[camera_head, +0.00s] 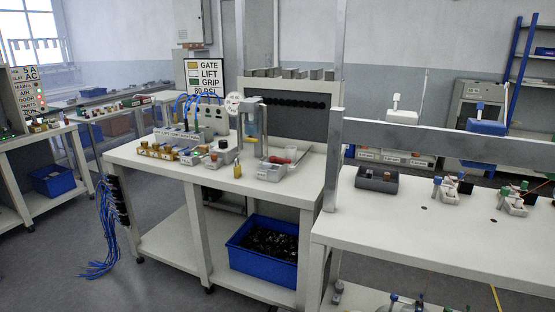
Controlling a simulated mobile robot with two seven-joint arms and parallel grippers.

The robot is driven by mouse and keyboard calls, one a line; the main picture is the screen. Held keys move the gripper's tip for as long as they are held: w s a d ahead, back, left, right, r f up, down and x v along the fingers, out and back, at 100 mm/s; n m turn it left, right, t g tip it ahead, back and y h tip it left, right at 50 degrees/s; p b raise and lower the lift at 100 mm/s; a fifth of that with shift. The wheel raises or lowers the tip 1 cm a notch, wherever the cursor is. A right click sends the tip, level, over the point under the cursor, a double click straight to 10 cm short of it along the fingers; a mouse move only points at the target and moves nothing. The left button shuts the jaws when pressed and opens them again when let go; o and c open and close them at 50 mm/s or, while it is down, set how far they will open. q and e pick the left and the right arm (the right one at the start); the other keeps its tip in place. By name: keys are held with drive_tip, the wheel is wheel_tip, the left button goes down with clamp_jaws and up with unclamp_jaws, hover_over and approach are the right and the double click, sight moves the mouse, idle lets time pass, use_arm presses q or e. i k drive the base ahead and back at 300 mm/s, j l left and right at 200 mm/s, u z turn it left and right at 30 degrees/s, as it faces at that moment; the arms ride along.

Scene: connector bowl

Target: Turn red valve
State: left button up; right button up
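No part that I can clearly tell as a red valve shows in the head view. A small red elongated piece (279,160) lies by the pale tray on the middle white workbench (225,178). A tiny red spot (213,156) shows on a small grey fitting to its left. Both are too small to tell whether either is a valve. Neither of my grippers is in view, and nothing is seen touching these pieces.
A panel with blue hoses (206,117) and a small press (251,125) stand on the middle bench. A blue bin (263,250) sits below. A grey rail (450,140) spans the right bench (440,235). Grey floor (60,240) is open at left.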

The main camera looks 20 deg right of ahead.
sight(273, 158)
drive_tip(key=i+j+u, duration=0.15)
drive_tip(key=i+u, duration=0.3)
drive_tip(key=i+j, duration=0.15)
drive_tip(key=i, duration=0.3)
drive_tip(key=i+j, duration=0.15)
drive_tip(key=i, duration=0.35)
drive_tip(key=i+j+z, duration=0.1)
drive_tip(key=i, duration=0.35)
drive_tip(key=i+z, duration=0.15)
drive_tip(key=z, duration=0.25)
drive_tip(key=i+j+z, duration=0.1)
drive_tip(key=z, duration=0.3)
drive_tip(key=i+j+z, duration=0.1)
drive_tip(key=z, duration=0.3)
drive_tip(key=i+j+z, duration=0.15)
drive_tip(key=z, duration=0.3)
